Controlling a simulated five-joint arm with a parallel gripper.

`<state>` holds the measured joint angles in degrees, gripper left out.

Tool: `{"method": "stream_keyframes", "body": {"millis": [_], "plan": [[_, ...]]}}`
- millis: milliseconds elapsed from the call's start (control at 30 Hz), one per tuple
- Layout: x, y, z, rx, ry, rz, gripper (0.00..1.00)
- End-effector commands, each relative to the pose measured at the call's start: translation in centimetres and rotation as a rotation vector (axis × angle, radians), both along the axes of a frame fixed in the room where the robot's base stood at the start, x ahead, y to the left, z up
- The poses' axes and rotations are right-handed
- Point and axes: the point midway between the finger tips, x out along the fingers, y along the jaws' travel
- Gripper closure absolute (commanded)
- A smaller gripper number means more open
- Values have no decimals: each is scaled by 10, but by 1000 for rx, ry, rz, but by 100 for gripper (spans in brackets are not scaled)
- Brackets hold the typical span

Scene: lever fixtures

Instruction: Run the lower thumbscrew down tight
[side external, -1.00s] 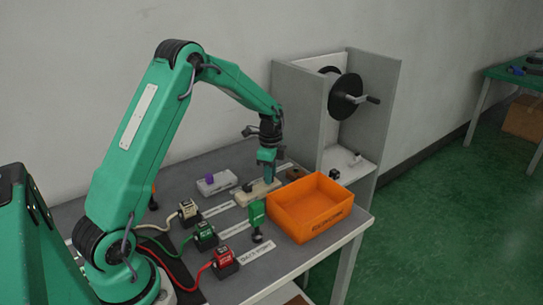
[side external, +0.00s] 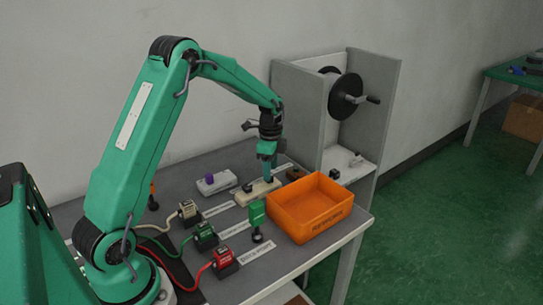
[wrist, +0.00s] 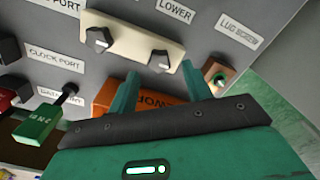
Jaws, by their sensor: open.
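A cream plate (wrist: 130,36) bears two dark thumbscrews in the wrist view, one at left (wrist: 98,40) and one at right (wrist: 158,62). A LOWER label (wrist: 175,10) lies along its upper edge, closer to the right thumbscrew. In the side view the plate (side external: 262,192) lies on the table beside the orange bin. My gripper (wrist: 160,72) is open and empty, its fingertips to either side of and slightly below the right thumbscrew in the picture. In the side view my gripper (side external: 266,172) hangs over the plate's right end, seemingly just above it.
An orange bin (side external: 318,216) stands right of the plate. A brown block with a lug screw (wrist: 218,76) lies beyond the plate's right end. A white block with a purple knob (side external: 214,183) is behind. Connectors with cables (side external: 222,262) and a green upright piece (side external: 257,213) stand in front.

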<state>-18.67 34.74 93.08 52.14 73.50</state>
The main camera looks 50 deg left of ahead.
Motion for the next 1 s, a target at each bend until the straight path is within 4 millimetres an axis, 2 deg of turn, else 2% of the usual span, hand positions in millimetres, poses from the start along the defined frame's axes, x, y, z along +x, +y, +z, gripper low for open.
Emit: {"method": "stream_keyframes", "body": {"millis": [200,400,1000], "plan": [[1,0,30,1,-4,0,51],[0,0,50,1,-2,-1,51],[-1,-2,61,1,-5,7,51]]}}
